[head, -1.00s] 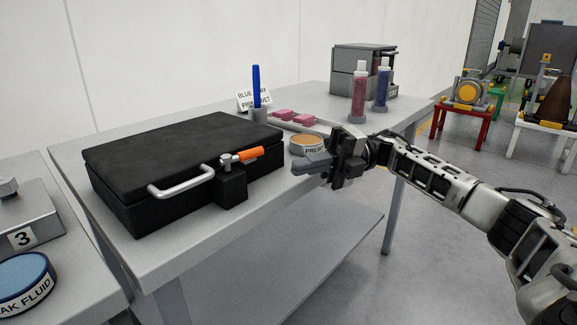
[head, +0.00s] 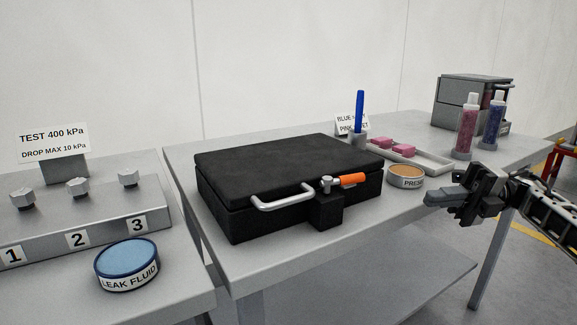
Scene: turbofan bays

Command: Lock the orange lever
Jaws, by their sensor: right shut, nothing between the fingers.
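The orange lever (head: 352,179) is on the front of a black case (head: 290,170), at the right of its silver handle (head: 282,197). The lever points right from a metal pivot above a black block (head: 326,211). The case lid is down. My right gripper (head: 437,198) is shut and empty, to the right of the lever and apart from it, near the table's front edge. My left gripper is not in view.
A round tin (head: 405,178) stands between the case and my right gripper. Behind are a tray with pink blocks (head: 392,145), a blue marker (head: 359,112) and two tubes (head: 467,128). On the left bench are a numbered block (head: 80,235) and a leak fluid tin (head: 127,265).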

